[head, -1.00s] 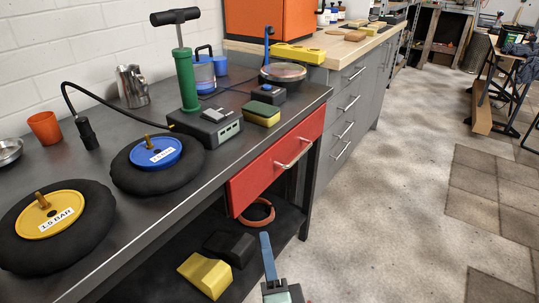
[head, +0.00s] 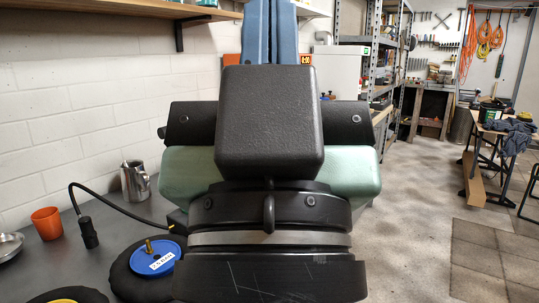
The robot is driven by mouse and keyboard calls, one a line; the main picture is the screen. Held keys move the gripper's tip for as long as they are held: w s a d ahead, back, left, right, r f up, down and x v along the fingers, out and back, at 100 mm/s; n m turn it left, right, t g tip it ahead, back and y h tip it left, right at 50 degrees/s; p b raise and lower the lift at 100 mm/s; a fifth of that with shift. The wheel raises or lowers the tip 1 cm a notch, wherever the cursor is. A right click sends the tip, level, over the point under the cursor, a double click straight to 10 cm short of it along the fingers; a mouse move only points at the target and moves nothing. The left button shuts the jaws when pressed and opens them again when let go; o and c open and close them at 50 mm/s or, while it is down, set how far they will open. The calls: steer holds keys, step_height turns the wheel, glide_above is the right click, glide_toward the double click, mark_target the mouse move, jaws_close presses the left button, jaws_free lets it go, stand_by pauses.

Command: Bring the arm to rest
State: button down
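My gripper (head: 271,28) stands large and close in the middle of the head view, raised in front of the workbench. Its two blue fingers point up and lie side by side with no clear gap, so it looks shut, with nothing seen between them. The fingertips are cut off by the top edge. The black and pale green gripper body hides much of the bench behind it.
The dark workbench (head: 57,262) at the left carries an orange cup (head: 47,222), a metal jug (head: 135,181), a black hose and a blue disc (head: 152,258). A wooden shelf (head: 95,24) hangs above. Open floor (head: 415,225) lies to the right.

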step_height(320, 180, up, 29)
steer(key=p, duration=2.7)
